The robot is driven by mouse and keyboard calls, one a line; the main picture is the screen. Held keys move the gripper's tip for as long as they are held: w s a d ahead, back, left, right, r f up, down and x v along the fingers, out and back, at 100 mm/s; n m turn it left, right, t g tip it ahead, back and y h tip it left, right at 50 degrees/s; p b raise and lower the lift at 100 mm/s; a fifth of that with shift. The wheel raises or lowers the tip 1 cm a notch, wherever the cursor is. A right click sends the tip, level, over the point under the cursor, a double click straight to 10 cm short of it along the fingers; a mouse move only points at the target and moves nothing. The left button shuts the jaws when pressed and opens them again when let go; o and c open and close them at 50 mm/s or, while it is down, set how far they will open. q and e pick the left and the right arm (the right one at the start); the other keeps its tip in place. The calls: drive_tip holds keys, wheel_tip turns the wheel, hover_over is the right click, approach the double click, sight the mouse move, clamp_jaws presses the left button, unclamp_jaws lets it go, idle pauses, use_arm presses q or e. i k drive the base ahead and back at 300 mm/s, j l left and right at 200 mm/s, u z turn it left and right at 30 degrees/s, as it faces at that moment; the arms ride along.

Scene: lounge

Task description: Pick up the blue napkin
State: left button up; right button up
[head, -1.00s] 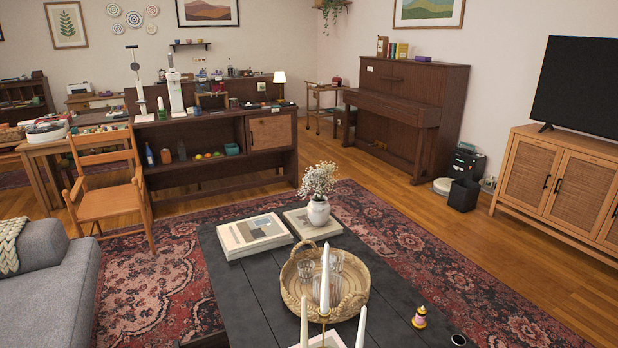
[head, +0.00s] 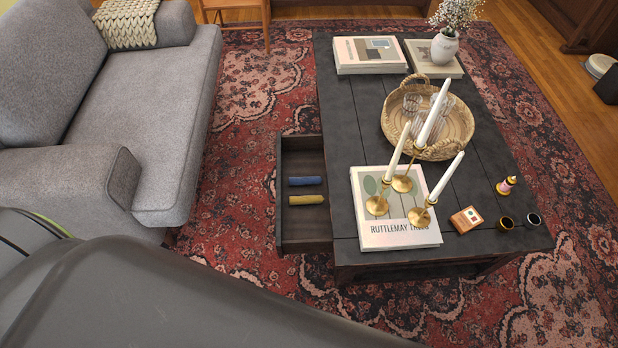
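The blue napkin (head: 305,181) is a small rolled bundle lying in the open drawer (head: 287,237) on the left side of the dark coffee table (head: 346,140). A yellow rolled napkin (head: 306,200) lies just in front of it in the same drawer, with a small gap between them. Neither of my grippers shows in the head view, so I cannot see whether they are open or shut.
A grey sofa (head: 150,95) stands left of the table, with rug between. On the table are a book (head: 395,232) with brass candle holders, a round basket tray (head: 452,146), a card box (head: 466,219), small pots, stacked books (head: 370,55) and a flower vase (head: 444,48).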

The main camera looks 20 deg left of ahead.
sight(309, 180)
drive_tip(key=z, duration=1.2)
drive_tip(key=u, duration=1.8)
drive_tip(key=i+j, duration=0.1)
drive_tip(key=j, duration=0.65)
drive_tip(key=i+j, duration=0.15)
drive_tip(key=j, duration=0.25)
drive_tip(key=j+z, duration=1.1)
drive_tip(key=i+l, duration=0.05)
drive_tip(key=l, duration=0.05)
